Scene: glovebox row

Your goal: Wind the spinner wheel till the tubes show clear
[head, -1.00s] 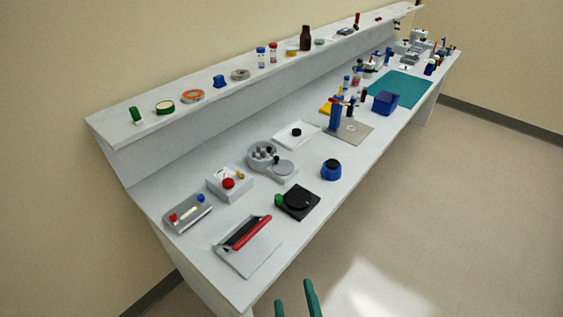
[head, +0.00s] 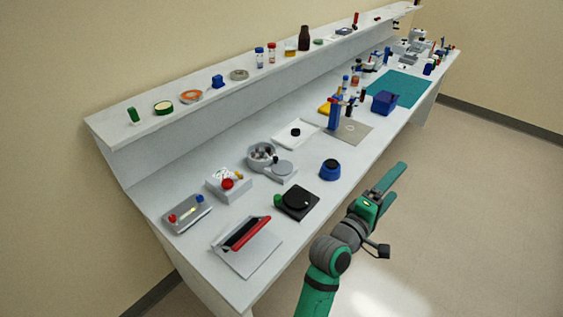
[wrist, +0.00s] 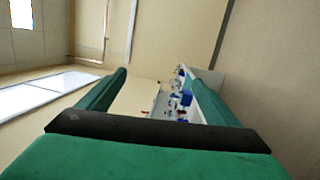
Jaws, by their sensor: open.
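The spinner is a grey unit on the bench in the head view, with a round bowl (head: 262,154) holding several small tubes. A flat grey wheel (head: 283,169) with a small dark knob sits at its front right. The tubes are too small to tell whether they look clear. My gripper (head: 394,178) is open and empty, out over the floor beyond the bench's front edge, right of the spinner and apart from it. In the wrist view my open fingers (wrist: 155,72) frame a wall and part of the distant bench; I cannot make out the spinner there.
Near the spinner are a black turntable-like device (head: 297,202), a blue round pot (head: 330,169), a white box with a red knob (head: 228,184) and a white tray (head: 297,136). A raised shelf (head: 205,97) runs along the back. The floor in front is free.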

